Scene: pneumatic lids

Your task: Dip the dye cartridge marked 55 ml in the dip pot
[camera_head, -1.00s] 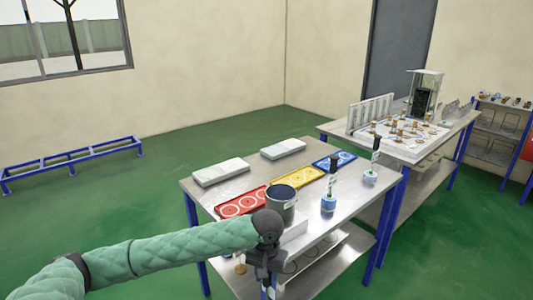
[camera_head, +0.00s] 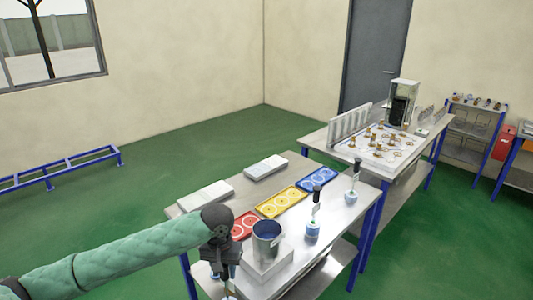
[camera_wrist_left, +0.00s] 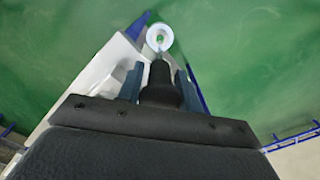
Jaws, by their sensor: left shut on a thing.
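My left gripper (camera_head: 226,270) is shut on a dye cartridge with a black handle. The cartridge's pale blue-white lower end (camera_head: 229,294) hangs below the jaws at the bottom edge of the head view. In the left wrist view the black handle (camera_wrist_left: 160,83) sits between the fingers, with a round blue-white end (camera_wrist_left: 160,37) beyond it. The dip pot (camera_head: 266,248), a grey can with dark blue inside, stands on a white block just right of the gripper. The cartridge is apart from the pot. No ml marking is legible. My right gripper is not in view.
Two similar cartridges, a nearer one (camera_head: 312,230) and a farther one (camera_head: 352,196), stand upright on the table (camera_head: 290,205). Red (camera_head: 243,226), yellow (camera_head: 281,201) and blue (camera_head: 318,179) trays lie behind the pot. A second table (camera_head: 318,139) holds brass parts.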

